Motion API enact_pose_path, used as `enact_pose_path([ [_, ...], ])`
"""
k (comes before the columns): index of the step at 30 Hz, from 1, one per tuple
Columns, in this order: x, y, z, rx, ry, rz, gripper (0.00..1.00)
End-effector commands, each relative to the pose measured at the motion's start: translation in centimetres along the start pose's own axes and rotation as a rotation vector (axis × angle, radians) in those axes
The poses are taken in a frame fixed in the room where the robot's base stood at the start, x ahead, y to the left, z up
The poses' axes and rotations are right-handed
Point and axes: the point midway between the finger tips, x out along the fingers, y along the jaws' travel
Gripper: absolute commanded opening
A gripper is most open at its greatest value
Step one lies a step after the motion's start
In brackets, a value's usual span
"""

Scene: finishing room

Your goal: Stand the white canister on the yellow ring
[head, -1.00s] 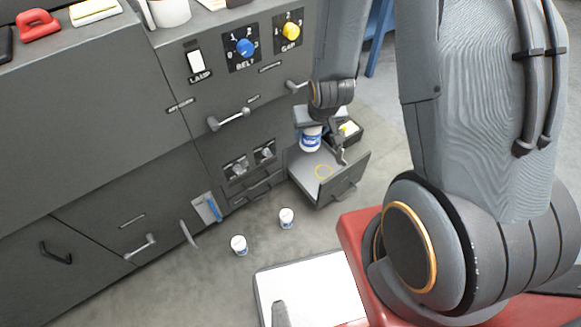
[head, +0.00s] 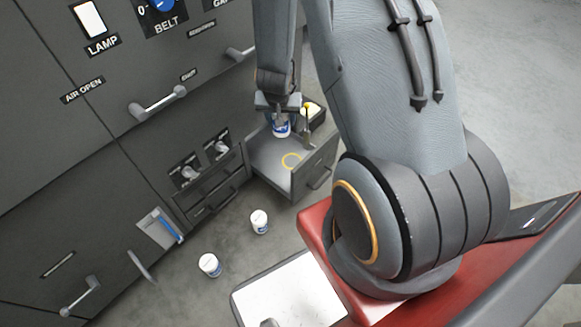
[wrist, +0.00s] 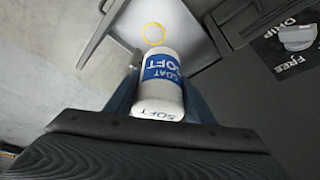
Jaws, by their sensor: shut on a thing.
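The white canister (head: 281,129) with a blue label is held in my gripper (head: 279,115) over the back part of an open grey drawer. In the wrist view the canister (wrist: 163,70) sits between the two fingers of my gripper (wrist: 163,98), which is shut on it. The yellow ring (head: 291,161) lies flat on the drawer floor, nearer the drawer's front than the canister. I cannot tell whether the canister touches the drawer floor.
The drawer's front wall (head: 316,169) stands beside the ring. Two similar white canisters (head: 259,222) (head: 209,264) stand on the floor. The cabinet (head: 70,150) with handles and knobs rises at left.

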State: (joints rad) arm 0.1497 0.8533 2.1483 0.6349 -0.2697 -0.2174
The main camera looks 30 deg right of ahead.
Motion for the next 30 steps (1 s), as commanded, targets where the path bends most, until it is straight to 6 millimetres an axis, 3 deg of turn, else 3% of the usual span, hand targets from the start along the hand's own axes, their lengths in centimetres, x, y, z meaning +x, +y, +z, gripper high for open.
enact_pose_path([
  [1, 2.5, 0.2, -0.2, 0.032, 0.002, 0.013, 0.18],
  [15, 16.9, 2.3, -1.4, 0.325, 0.002, 0.134, 0.18],
  [21, 20.9, 3.0, -1.6, 0.414, 0.002, 0.171, 0.18],
  [30, 24.1, 3.2, -0.9, 0.45, 0.0, 0.188, 0.18],
])
